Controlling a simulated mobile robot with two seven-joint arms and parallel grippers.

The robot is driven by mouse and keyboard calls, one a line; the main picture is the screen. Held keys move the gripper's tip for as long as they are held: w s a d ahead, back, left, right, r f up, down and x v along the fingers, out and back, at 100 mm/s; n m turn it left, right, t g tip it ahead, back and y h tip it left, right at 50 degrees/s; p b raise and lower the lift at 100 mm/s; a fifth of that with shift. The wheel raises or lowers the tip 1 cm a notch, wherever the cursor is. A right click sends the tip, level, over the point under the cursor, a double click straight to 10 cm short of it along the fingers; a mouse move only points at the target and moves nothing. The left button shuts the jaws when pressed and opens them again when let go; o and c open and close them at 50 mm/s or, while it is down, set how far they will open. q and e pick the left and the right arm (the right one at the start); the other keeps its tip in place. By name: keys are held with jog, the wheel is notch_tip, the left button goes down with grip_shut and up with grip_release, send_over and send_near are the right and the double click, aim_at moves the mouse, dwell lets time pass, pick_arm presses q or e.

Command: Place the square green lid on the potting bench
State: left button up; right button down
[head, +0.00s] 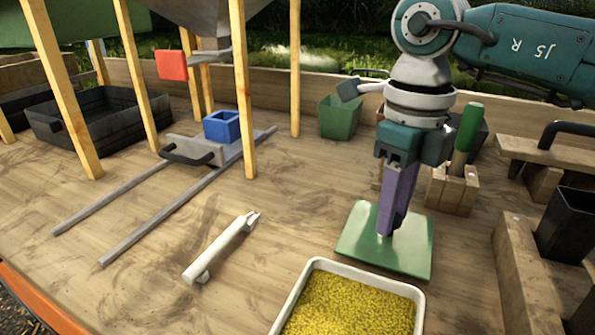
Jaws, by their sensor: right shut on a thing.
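The square green lid (360,240) is flat and level at the right of centre in the head view, just behind the tray of yellow grains. My right gripper (387,230) points down over its middle, with its purple fingers shut on the lid. The fingers hide the part they grip. The lid is at or very close to the surface of the wooden potting bench (150,225); I cannot tell whether it touches. My left gripper is not in view.
A white-rimmed tray (292,300) of yellow grains stands in front of the lid. A white tool (222,248) lies to the left. A wooden block (452,193) with a green-handled tool and a green pot (339,118) stand behind. Wooden posts and metal rails occupy the left.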

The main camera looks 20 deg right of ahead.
jog(key=shift+f, duration=0.5)
jog(key=shift+f, duration=0.15)
jog(key=c, duration=0.6)
grip_release()
notch_tip(320, 180, up, 12)
jog(key=shift+r, duration=0.2)
